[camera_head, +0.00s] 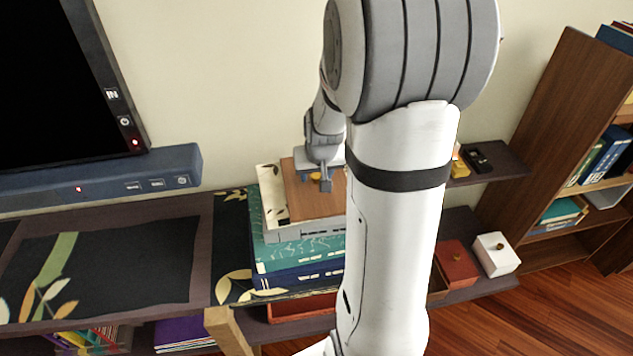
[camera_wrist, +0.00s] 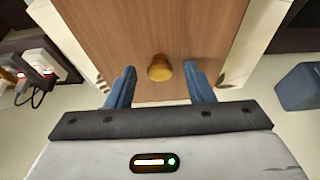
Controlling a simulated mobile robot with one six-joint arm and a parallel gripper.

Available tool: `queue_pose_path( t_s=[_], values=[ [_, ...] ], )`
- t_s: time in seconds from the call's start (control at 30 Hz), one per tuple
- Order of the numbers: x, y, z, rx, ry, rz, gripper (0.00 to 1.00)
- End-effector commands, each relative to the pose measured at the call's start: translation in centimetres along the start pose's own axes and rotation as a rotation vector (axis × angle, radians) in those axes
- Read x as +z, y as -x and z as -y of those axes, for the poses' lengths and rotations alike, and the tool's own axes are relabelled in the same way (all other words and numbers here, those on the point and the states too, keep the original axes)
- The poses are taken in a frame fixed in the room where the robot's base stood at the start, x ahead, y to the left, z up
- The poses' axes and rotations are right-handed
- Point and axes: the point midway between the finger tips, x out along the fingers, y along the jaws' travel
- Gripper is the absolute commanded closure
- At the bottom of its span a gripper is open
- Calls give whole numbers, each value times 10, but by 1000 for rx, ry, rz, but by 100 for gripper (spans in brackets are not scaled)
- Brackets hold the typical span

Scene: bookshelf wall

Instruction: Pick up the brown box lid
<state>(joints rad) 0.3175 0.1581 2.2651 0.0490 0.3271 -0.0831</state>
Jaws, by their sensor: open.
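My gripper (camera_wrist: 160,78) is open, with one blue finger on each side of the knob. The fingers are apart from the knob. In the head view my gripper (camera_head: 326,181) is over the lid; whether it touches the lid cannot be told.
A stack of books (camera_head: 300,254) stands under the lid on a dark shelf. A television (camera_head: 60,80) and a blue soundbar (camera_head: 100,180) are at the left. A red box (camera_head: 456,264) and a white box (camera_head: 496,254) stand to the right. A tall bookcase (camera_head: 530,120) is at the far right.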

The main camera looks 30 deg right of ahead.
Motion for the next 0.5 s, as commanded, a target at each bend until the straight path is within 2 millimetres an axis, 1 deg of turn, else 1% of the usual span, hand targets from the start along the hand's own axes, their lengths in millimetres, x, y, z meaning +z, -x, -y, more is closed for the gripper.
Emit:
queue_pose_path(
  t_s=[0.1,0.33,0.5],
  values=[
    [0,-7,0,0,0,-1,52],
    [0,-7,0,0,0,-1,52],
    [0,-7,0,1,0,-1,66]
  ],
)
